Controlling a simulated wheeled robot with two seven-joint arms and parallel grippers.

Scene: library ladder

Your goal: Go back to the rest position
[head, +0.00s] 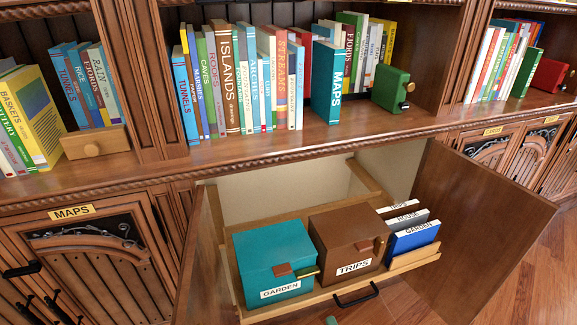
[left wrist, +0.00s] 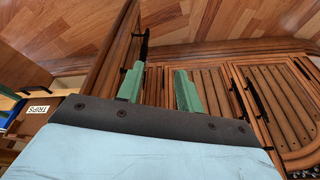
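In the left wrist view my left gripper (left wrist: 160,88) shows two green fingers set apart, with nothing between them. Wooden cabinet fronts and dark handles lie beyond it. A small green tip shows at the bottom edge of the head view; I cannot tell which gripper it belongs to. My right gripper is not clearly seen. A teal box (head: 275,262) labelled GARDEN and a brown box (head: 349,240) labelled TRIPS, both closed, stand on the pulled-out tray (head: 222,253) in the open cabinet. Labelled books (head: 413,236) stand right of them.
The open right cabinet door (head: 492,226) sticks out to the right, and the left door (head: 197,262) is also open. Above, a shelf (head: 240,150) holds rows of books, a teal MAPS book (head: 327,84) and a green block (head: 391,88). Bare wood floor (head: 545,270) shows at the right.

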